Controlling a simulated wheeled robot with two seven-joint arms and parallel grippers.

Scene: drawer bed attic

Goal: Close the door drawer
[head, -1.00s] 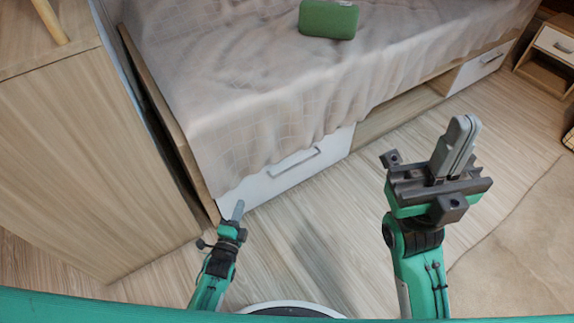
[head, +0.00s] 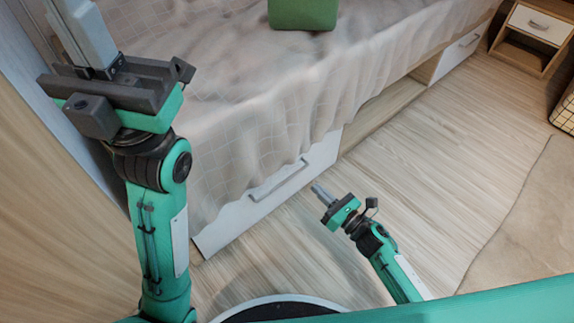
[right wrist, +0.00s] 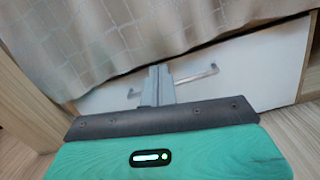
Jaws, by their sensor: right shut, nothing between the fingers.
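The white drawer front (head: 265,192) is low in the bed's side, with a grey bar handle (head: 280,180). Bed cloth hangs over its top edge. How far the drawer stands out is hard to tell. My right gripper (head: 319,190) is shut and empty, low in front of the drawer, to the right of the handle in the head view. In the right wrist view its fingers (right wrist: 157,82) point at the drawer front (right wrist: 235,72), overlapping the handle (right wrist: 197,75); contact cannot be judged. My left gripper (head: 82,25) is raised at upper left, fingers together, tips near the frame edge.
The bed with its draped cloth (head: 240,95) fills the back, with a green object (head: 303,12) on it. Another white drawer (head: 460,52) is farther right. A nightstand (head: 533,35) stands at upper right. Wooden floor (head: 440,150) is open to the right.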

